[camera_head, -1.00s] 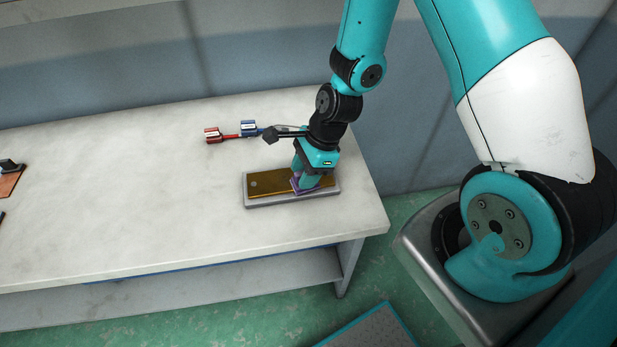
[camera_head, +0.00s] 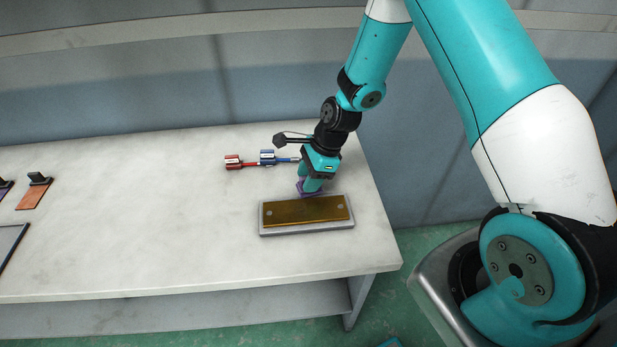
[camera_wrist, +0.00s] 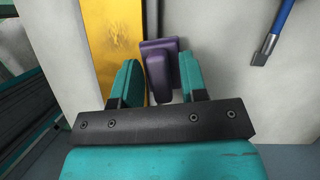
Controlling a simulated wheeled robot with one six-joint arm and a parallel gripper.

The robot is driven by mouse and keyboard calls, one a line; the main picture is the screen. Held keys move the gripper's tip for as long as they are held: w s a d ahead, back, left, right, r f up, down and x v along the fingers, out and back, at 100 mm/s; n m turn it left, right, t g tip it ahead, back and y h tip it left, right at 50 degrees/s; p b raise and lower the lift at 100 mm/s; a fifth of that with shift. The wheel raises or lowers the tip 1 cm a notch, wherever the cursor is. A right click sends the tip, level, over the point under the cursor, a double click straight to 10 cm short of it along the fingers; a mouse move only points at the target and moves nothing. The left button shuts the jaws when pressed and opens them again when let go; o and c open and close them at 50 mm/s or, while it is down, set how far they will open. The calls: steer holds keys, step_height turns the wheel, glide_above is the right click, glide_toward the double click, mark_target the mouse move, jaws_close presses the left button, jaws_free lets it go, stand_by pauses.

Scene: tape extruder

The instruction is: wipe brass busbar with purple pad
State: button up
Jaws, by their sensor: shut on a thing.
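The brass busbar (camera_head: 290,212) lies flat on a light grey base (camera_head: 270,231) near the table's right end, and shows as a gold strip in the wrist view (camera_wrist: 112,40). My gripper (camera_head: 310,185) is shut on the purple pad (camera_head: 302,188), just beyond the busbar's far long edge. In the wrist view the pad (camera_wrist: 158,68) sits between the two teal fingers, to the right of the busbar and apart from its top. I cannot tell whether the pad touches the table or hangs just above it.
A red-handled tool (camera_head: 233,161) and a blue-handled tool (camera_head: 267,157) lie behind and left of my gripper. An orange pad with a dark handle (camera_head: 31,196) and part of a dark-edged tray (camera_head: 8,240) are at the far left. The table's middle is clear.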

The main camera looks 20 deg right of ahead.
step_height(320, 180, up, 8)
steer(key=p, duration=0.6)
steer(key=shift+f, duration=0.25)
